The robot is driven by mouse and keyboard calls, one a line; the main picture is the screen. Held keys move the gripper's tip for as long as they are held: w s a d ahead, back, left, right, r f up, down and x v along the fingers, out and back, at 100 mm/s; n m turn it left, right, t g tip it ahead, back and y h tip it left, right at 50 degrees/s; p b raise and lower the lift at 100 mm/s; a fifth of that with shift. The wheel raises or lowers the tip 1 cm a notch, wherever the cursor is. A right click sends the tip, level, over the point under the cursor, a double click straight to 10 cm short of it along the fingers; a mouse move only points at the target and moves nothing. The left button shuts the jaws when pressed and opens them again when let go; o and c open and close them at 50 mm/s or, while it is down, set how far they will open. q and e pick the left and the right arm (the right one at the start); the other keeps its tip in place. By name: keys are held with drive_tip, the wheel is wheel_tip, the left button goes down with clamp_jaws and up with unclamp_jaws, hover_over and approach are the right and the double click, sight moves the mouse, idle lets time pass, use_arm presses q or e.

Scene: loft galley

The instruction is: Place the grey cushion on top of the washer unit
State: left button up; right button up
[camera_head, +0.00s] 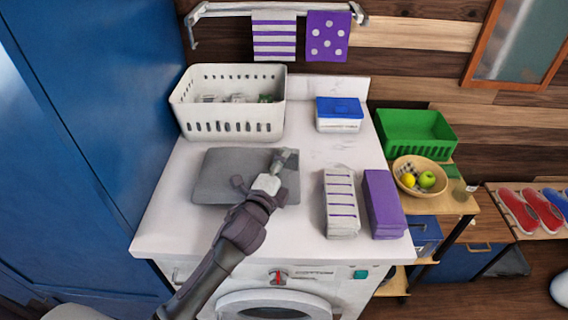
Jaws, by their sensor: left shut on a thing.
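The grey cushion (217,178) lies flat, at or just above the white top of the washer unit (165,232); I cannot tell whether it fully rests there. It is left of the folded towels and in front of the white basket. My left gripper (280,162) reaches over the cushion from the front and is shut on it near its right back edge. The wrist hides part of the cushion's right side. My right gripper is not in view.
On the washer top stand a white basket (226,130), a blue-lidded box (339,115), a striped towel stack (341,205) and a purple towel stack (383,204). A blue cabinet (90,120) borders the left. A green crate (415,135) and fruit bowl (420,174) stand right.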

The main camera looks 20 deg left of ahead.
use_arm(q)
drive_tip(key=o, duration=1.3)
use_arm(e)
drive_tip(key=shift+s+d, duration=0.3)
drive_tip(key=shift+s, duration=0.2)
use_arm(q)
drive_tip(key=shift+r, duration=0.15)
drive_tip(key=shift+s, duration=0.3)
drive_tip(key=s, duration=0.3)
drive_tip(key=s+b, duration=0.1)
drive_tip(key=s, duration=0.3)
drive_tip(key=s+a+b, duration=0.1)
drive_tip(key=s, duration=0.2)
drive_tip(key=shift+s, duration=0.25)
drive_tip(key=shift+s+a, duration=0.1)
drive_tip(key=shift+s, duration=0.35)
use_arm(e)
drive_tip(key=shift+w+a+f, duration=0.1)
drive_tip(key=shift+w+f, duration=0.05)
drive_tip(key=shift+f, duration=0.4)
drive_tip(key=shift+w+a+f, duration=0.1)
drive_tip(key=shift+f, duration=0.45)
